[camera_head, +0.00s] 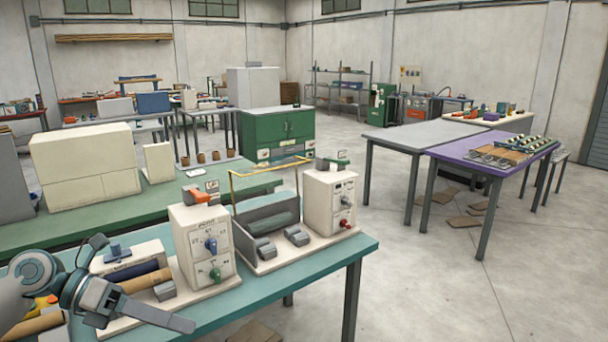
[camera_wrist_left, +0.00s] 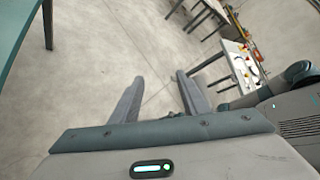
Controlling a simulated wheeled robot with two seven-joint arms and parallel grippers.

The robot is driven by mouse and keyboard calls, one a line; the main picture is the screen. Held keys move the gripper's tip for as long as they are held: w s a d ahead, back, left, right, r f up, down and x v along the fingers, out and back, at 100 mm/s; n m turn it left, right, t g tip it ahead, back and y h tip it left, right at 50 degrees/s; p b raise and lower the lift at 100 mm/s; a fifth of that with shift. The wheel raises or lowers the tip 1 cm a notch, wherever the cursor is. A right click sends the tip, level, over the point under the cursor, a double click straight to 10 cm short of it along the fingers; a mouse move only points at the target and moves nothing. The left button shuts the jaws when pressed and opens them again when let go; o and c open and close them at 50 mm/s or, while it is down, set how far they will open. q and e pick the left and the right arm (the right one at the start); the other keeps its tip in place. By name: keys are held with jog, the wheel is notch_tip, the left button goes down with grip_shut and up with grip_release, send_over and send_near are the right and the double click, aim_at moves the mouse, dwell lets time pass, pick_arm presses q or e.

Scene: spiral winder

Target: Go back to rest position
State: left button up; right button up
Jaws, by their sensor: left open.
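The spiral winder (camera_head: 207,247) stands on a teal table (camera_head: 300,275). It has cream upright boxes with blue, green and red knobs, and a second cream box (camera_head: 330,202) stands to its right beside a grey trough and a yellow wire frame. My left gripper (camera_head: 150,284) is at the lower left of the head view, in front of the winder's left part and partly covering it. In the left wrist view its two fingers (camera_wrist_left: 160,85) are spread, with only bare floor between them. My right gripper is in neither view.
A green bench (camera_head: 60,228) with cream boxes lies behind the teal table. A purple table (camera_head: 470,150) with a rack of parts stands at the right. The grey floor (camera_head: 440,290) at the lower right is clear. A table edge (camera_wrist_left: 18,30) shows in the left wrist view.

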pick_arm(q)
jog(key=w+a+f+n+t+h, duration=0.3)
jog(key=w+f+n+t, duration=0.7)
jog(key=w+f+n, duration=0.5)
jog(key=s+a+f+n+t+y, duration=0.15)
jog(key=f+n+y, duration=0.3)
jog(key=f, duration=0.65)
jog(key=s+a+f+n+y, duration=0.3)
jog(key=f+n, duration=0.3)
jog(key=f, duration=0.5)
jog(key=s+a+f+n+t+y, duration=0.1)
jog(key=s+a+f+n+y, duration=0.3)
jog(key=f, duration=0.7)
jog(key=s+d+f+n+g+y, duration=0.3)
jog(key=s+f+n+g, duration=0.35)
jog(key=s+f, duration=1.6)
jog(key=s+d+f+n+g, duration=0.1)
jog(key=s+d+f+g, duration=0.1)
jog(key=s, duration=0.7)
jog(key=s+d+f+n+g, duration=0.1)
jog(key=s+d+f, duration=0.1)
jog(key=s+f, duration=0.3)
jog(key=s+d+f+n+g, duration=0.2)
jog(key=s+f, duration=0.1)
jog(key=s, duration=1.1)
jog(key=shift+d+f+g+y, duration=0.25)
jog(key=shift+d+g+y, duration=0.05)
jog(key=shift+d+y, duration=0.05)
